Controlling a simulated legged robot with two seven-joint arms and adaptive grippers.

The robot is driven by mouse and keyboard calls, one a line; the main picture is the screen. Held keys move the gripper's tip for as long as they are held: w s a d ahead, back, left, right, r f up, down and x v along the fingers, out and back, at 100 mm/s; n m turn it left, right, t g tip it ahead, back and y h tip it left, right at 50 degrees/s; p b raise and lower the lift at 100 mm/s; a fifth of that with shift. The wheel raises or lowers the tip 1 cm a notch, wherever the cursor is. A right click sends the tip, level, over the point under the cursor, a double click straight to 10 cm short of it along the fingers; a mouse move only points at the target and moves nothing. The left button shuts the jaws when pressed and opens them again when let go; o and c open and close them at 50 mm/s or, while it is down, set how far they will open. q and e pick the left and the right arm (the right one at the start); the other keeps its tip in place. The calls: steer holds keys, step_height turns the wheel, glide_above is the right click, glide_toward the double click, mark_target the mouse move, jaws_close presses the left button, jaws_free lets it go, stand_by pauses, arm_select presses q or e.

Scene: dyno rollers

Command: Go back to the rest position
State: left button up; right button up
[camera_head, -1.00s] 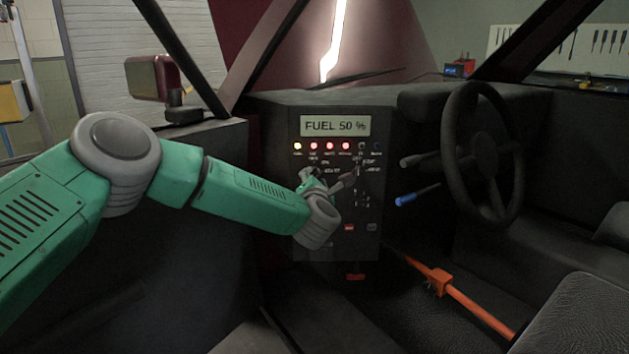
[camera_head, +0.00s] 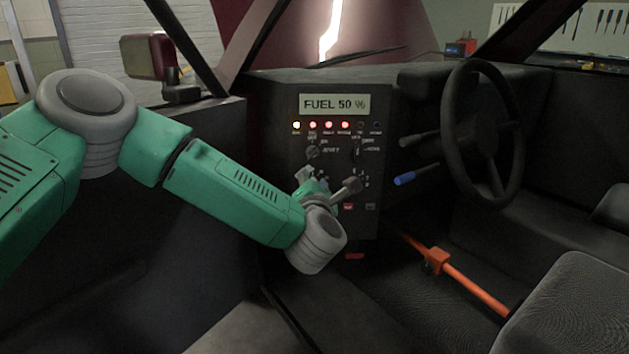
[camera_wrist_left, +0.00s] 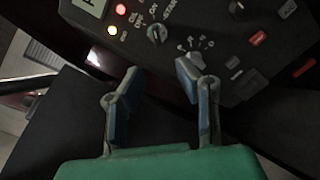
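My left arm (camera_head: 235,200), green with grey joints, reaches in from the left toward the dashboard panel (camera_head: 285,105). My left gripper (camera_head: 328,182) is in front of the middle of the panel, partly hidden by its own wrist. In the left wrist view the two blue-padded fingers (camera_wrist_left: 160,78) stand wide apart with nothing between them. A rotary knob (camera_wrist_left: 157,33) and a selector (camera_wrist_left: 196,58) on the panel lie beyond the fingertips. My right gripper is not in view.
A steering wheel (camera_head: 483,135), a blue-tipped stalk (camera_head: 405,179), an orange lever (camera_head: 470,285) and a seat (camera_head: 570,310) are to the right. The door side and mirror (camera_head: 150,56) are at left.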

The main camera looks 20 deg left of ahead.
arm_select(q)
steer(key=shift+s+d+f, duration=0.1)
steer(key=s+d+f+m+g+h+p, duration=0.2)
steer(key=s+f+m+g+h, duration=0.2)
steer(key=s+f+m, duration=0.6)
steer(key=s+d+f+m+g+h+p, duration=0.2)
steer(key=s+f+m+g+h, duration=0.1)
steer(key=s+f+m, duration=0.75)
steer(key=s+a+f+m+g, duration=0.2)
steer(key=s+a+m+g, duration=0.1)
steer(key=s, duration=0.5)
steer(key=s+a+f+m+g+y+p, duration=0.1)
steer(key=s+a+f+m+g, duration=0.1)
steer(key=s+a, duration=0.4)
steer(key=s+a+f+m+g+p, duration=0.1)
steer(key=s+a+f+m+g, duration=0.2)
steer(key=s, duration=0.8)
steer(key=shift+s+a+m+g+y, duration=0.15)
steer(key=shift+a+m+g+y, duration=0.25)
steer(key=shift+a+m+g, duration=0.65)
steer(key=shift+d+f+t, duration=0.1)
steer(key=shift+d+t, duration=0.15)
steer(key=shift+d, duration=0.1)
